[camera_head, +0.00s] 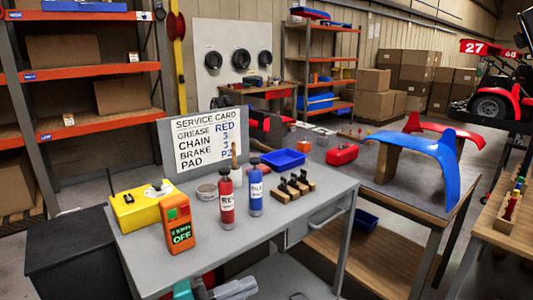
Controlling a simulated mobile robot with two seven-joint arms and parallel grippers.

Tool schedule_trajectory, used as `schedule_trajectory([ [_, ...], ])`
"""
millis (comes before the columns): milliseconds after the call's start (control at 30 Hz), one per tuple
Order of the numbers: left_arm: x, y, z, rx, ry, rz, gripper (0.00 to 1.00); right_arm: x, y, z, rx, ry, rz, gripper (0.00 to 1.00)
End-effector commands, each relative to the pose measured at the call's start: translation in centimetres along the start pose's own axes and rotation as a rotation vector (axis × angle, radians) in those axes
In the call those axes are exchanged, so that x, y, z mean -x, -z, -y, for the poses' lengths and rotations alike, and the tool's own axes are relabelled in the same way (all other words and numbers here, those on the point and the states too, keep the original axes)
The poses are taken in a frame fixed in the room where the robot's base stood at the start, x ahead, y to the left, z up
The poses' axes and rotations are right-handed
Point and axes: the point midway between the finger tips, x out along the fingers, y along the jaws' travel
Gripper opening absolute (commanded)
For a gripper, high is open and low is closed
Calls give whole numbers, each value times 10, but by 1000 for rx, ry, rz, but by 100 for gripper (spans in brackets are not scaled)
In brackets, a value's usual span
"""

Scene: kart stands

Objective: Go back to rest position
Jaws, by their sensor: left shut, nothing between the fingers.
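My right gripper is not in view. On the bench stand a red bottle (227,203) and a blue bottle (256,195), both upright. An orange device with a green display (179,225) stands at the left front, beside a yellow box (142,207). A service card (206,140) stands at the back, with a brush and a small round tin before it.
A blue tray (283,159) and a wooden block with several black pieces (292,187) are on the bench. A dark cabinet (75,258) is at the left. Shelves stand behind.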

Motion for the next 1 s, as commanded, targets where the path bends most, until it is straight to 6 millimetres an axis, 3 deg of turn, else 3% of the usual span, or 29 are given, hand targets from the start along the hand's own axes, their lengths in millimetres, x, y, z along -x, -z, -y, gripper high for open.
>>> schedule_trajectory([
  [167,31,-20,-26,348,245,306,0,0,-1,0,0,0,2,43],
  [333,91,-40,-82,690,379,648,0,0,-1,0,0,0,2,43],
  [500,158,-32,-152,994,426,957,0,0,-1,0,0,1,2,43],
  [600,185,-20,-182,1119,428,1079,0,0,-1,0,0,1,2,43],
  [733,204,-8,-203,1205,424,1161,0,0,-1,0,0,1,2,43],
  [1000,208,-6,-207,1222,421,1178,0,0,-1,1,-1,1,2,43],
])
